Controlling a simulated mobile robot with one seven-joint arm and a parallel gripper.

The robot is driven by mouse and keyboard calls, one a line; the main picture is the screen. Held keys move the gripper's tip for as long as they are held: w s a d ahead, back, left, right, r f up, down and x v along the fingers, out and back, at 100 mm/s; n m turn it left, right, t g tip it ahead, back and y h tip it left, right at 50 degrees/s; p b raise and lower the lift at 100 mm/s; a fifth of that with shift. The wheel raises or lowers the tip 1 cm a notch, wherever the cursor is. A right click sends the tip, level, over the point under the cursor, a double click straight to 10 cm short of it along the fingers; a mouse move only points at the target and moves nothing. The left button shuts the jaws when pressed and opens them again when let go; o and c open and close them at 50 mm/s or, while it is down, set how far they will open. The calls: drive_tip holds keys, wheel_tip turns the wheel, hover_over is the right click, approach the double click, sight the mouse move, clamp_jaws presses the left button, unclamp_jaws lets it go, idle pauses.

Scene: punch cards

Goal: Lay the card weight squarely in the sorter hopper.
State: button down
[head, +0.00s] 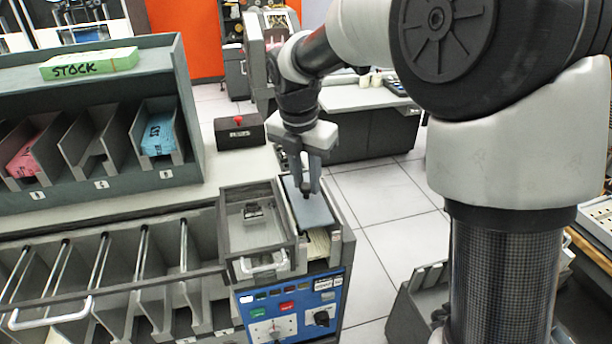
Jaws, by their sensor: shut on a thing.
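The card weight (316,213) is a flat blue-grey plate with a small dark knob on top. My gripper (307,189) points down over it and is shut on the knob. The plate lies within the outline of the sorter hopper (347,237), the narrow bay at the right of the sorter's top, roughly lined up with its long sides. Cream cards show in the hopper below the plate's near edge. I cannot tell whether the plate touches the cards or hangs just above them. The fingers hide part of the plate's far half.
An open grey tray (236,238) with a handle stands directly left of the hopper. The control panel (292,308) is below in front. A dark box with a red button (239,131) and the STOCK rack (95,190) stand further left. Open floor lies to the right.

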sight(305, 201)
idle(0.6)
drive_tip(key=shift+f+b, duration=2.1)
drive_tip(key=shift+f, duration=1.95)
drive_tip(key=c, duration=1.4)
unclamp_jaws()
drive_tip(key=shift+c, duration=0.2)
wheel_tip(305, 201, up, 17)
drive_tip(key=s+a+p, duration=0.1)
drive_tip(key=s+p, duration=0.1)
drive_tip(key=p, duration=0.1)
drive_tip(key=shift+s+a, duration=0.15)
drive_tip(key=shift+s, duration=0.05)
drive_tip(key=shift+r, duration=0.1)
